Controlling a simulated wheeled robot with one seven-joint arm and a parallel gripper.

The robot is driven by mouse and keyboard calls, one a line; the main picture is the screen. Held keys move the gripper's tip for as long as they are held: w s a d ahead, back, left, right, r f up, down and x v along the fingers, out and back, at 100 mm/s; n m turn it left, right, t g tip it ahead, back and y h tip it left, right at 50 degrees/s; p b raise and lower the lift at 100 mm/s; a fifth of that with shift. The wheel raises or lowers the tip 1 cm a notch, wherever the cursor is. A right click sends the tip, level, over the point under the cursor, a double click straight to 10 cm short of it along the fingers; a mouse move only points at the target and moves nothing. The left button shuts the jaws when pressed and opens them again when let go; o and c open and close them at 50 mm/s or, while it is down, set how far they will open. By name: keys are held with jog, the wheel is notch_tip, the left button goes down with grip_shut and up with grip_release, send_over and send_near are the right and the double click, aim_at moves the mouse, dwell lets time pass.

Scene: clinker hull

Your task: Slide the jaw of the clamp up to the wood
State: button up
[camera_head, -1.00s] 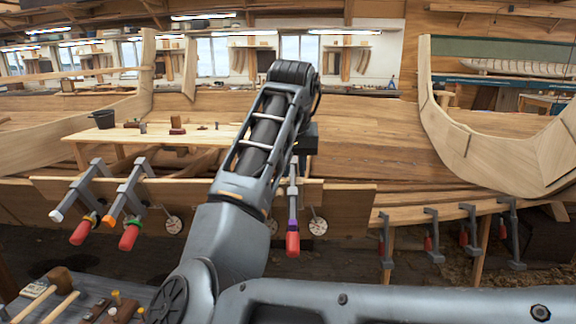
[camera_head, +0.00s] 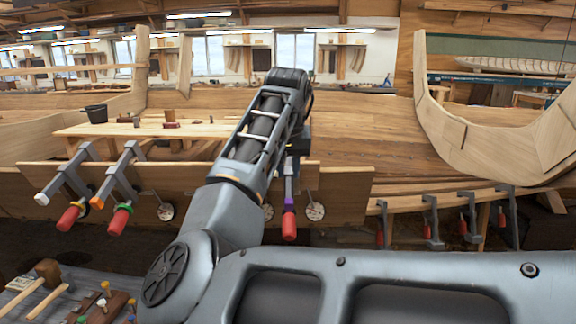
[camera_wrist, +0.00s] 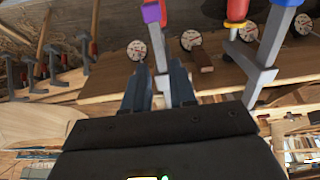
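A grey bar clamp with a purple collar and red handle (camera_head: 289,228) hangs at the hull plank (camera_head: 345,193), just right of my forearm. In the wrist view its grey bar (camera_wrist: 158,50) runs down from the purple collar (camera_wrist: 152,13) between my fingers. My gripper (camera_wrist: 160,76) is open, one finger on each side of the bar, with gaps showing. In the head view my gripper (camera_head: 292,158) is partly hidden by my arm at the clamp's upper end. The clamp's jaw and its contact with the wood cannot be made out clearly.
Round dials (camera_head: 315,211) hang along the plank. Several clamps (camera_head: 432,222) line the right. A tool bench (camera_head: 65,290) is at lower left.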

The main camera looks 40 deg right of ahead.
aim_at(288, 182)
jog(key=shift+b+x, duration=0.4)
jog(key=shift+x, duration=2.15)
jog(key=shift+c, duration=0.4)
jog(key=shift+w+d+r+p, duration=0.35)
jog(key=shift+w+d+p, duration=0.2)
jog(key=shift+w, duration=0.15)
jog(key=shift+s, duration=0.1)
jog(key=shift+s+a+f+p, duration=0.25)
jog(key=shift+s+a+p, duration=0.1)
jog(key=shift+o, duration=1.2)
